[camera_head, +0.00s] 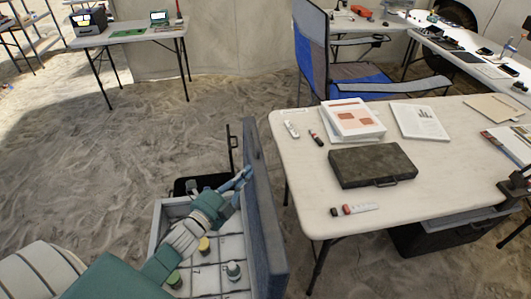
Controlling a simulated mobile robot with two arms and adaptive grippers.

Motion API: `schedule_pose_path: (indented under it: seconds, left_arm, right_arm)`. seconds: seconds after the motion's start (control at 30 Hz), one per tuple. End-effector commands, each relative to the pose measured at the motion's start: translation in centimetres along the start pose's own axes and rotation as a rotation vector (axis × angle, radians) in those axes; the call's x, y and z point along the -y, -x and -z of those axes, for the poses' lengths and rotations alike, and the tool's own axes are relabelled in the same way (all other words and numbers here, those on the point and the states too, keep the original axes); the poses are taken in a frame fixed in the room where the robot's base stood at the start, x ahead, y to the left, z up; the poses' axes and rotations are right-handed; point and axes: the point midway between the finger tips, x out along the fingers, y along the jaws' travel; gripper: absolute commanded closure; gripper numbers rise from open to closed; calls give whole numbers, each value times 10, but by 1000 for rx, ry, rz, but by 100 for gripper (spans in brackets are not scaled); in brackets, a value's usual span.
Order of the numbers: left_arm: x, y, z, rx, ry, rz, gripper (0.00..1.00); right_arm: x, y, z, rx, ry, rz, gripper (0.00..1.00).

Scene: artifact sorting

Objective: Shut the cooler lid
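The cooler (157,222) stands open on the sandy floor at the bottom middle of the head view. Its blue-grey lid (264,225) stands roughly upright along the right side of the box. Inside the pale, divided box are several small bottles, among them a yellow-topped one (204,245) and a grey-white one (233,270). My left arm reaches in from the lower left over the box. My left gripper (243,174) is at the inner face of the lid near its far end; I cannot tell whether it touches. Its finger opening is unclear. My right gripper is not visible.
A white table (295,190) stands close right of the lid, bearing a dark case (372,165), papers and small tools. A blue folding chair (345,75) is behind it. A dark container (435,238) sits under the table. Open sand lies left of the cooler.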

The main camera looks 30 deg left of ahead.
Motion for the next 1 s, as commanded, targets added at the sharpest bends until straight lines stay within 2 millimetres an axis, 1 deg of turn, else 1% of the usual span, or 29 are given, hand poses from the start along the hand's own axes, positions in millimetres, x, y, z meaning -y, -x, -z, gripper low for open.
schedule_pose_path:
  seconds: [0.1, 0.2, 0.27, 0.4, 0.5, 0.6, 0.7, 0.8, 1.0]
  left_arm:
    - [1, -6, 0, 0, 2, 0, 100]
    - [2, -20, 0, 0, 2, 1, 100]
    - [3, -30, 0, 0, 2, 2, 100]
    - [3, -57, 0, 1, 2, 2, 100]
    - [2, -74, 0, 1, 3, 1, 100]
    - [0, -87, 0, 0, 3, -1, 100]
    - [0, -95, 0, 1, 2, -2, 100]
    - [0, -99, 0, 0, 2, -1, 100]
    - [-1, -100, 0, 0, 2, -2, 100]
  right_arm:
    - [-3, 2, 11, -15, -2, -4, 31]
    - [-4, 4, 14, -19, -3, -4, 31]
    - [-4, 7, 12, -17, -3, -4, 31]
    - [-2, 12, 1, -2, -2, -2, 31]
    - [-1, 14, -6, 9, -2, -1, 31]
    - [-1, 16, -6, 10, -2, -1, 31]
    - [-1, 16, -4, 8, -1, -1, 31]
    - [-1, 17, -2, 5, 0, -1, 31]
    - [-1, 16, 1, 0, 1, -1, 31]
